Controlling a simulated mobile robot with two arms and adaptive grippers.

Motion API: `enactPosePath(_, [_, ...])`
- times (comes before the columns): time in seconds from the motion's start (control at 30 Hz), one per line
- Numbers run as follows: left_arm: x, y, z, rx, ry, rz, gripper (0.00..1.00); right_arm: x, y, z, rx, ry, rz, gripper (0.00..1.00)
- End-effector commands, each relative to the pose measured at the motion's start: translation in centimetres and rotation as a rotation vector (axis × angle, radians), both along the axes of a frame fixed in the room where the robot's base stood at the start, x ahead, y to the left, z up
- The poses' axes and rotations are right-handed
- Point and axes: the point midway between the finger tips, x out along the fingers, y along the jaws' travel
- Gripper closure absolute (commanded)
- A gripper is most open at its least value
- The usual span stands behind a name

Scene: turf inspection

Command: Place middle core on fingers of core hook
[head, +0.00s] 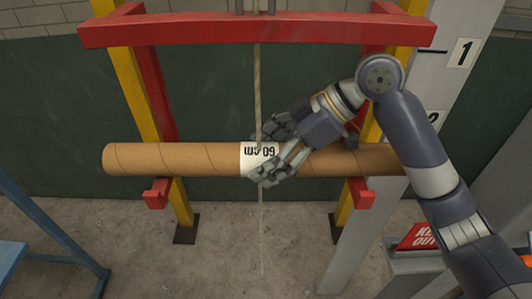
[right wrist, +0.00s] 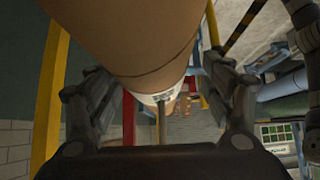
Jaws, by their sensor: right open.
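A long brown cardboard core (head: 190,159) with a white "60 cm" label (head: 259,153) lies level across the head view. Two short red fingers (head: 156,194) (head: 361,194) show just below it, at the yellow posts; I cannot tell whether the core touches them. My right gripper (head: 272,152) is at the label, coming from the right. In the right wrist view the core (right wrist: 130,38) fills the top, between the spread fingers of the gripper (right wrist: 160,100). The gripper is open. It hides part of the core. My left gripper is not in view.
A red crossbar (head: 200,31) spans above. A grey post (head: 440,80) with numbers stands at right, near a red "keep out" sign (head: 420,237). A blue frame (head: 50,225) stands at left. The concrete floor (head: 240,240) below is clear.

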Motion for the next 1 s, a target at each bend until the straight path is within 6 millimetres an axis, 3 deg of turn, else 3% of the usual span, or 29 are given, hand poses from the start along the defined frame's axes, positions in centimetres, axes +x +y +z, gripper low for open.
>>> enactPosePath(0.17, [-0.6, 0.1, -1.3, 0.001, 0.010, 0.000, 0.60, 0.1, -0.9, 0.7, 0.001, -0.005, -0.002, 0.26])
enactPosePath(0.5, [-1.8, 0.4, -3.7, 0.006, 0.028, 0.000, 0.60, 0.1, -8.6, 0.6, -0.001, -0.001, -0.006, 0.26])
enactPosePath(0.7, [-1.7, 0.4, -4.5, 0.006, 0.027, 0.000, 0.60, 0.0, -11.7, 0.8, -0.001, 0.000, -0.003, 0.26])
enactPosePath(1.0, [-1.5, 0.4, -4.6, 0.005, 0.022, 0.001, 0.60, -0.1, -12.9, 1.0, 0.001, -0.001, 0.000, 0.26])
